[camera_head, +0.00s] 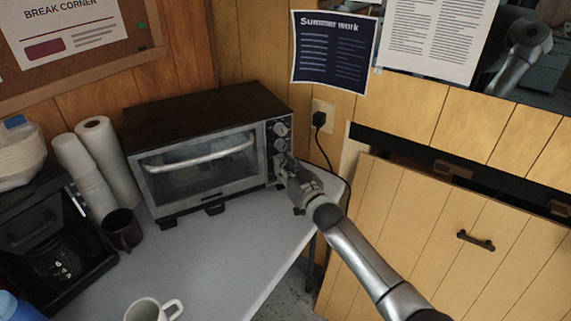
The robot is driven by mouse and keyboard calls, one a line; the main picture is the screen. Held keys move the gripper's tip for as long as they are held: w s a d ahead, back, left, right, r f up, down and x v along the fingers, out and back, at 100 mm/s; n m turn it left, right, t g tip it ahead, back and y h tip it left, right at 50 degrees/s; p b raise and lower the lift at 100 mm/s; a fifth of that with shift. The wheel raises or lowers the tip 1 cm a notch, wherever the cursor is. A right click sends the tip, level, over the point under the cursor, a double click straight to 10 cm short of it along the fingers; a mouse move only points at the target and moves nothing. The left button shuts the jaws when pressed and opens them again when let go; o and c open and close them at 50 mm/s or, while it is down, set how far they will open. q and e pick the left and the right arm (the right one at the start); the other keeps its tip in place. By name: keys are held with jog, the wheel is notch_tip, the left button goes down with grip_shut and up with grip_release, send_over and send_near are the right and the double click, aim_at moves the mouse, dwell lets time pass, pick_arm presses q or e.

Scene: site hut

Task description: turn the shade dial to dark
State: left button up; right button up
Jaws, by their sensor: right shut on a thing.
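The toaster oven (205,150) stands on the grey table, its glass door shut and its control panel on the right of its front. Two round dials show on the panel, a top dial (281,129) and a middle dial (280,145). My right gripper (283,161) reaches in from the lower right and is shut at the lower part of the panel, on what appears to be a lower dial. The fingers hide that dial and its pointer. I cannot read the dial markings, so its setting is unclear. My left gripper is out of view.
A coffee maker (50,235), paper rolls (108,160) and a dark mug (123,229) stand left of the oven. A white mug (147,309) is at the front. An outlet with a plug (320,118) is behind. The table's right edge runs below my arm.

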jog(key=shift+m, duration=2)
jog(key=o, duration=1)
jog(key=shift+o, duration=0.2)
jog(key=v, duration=1.2)
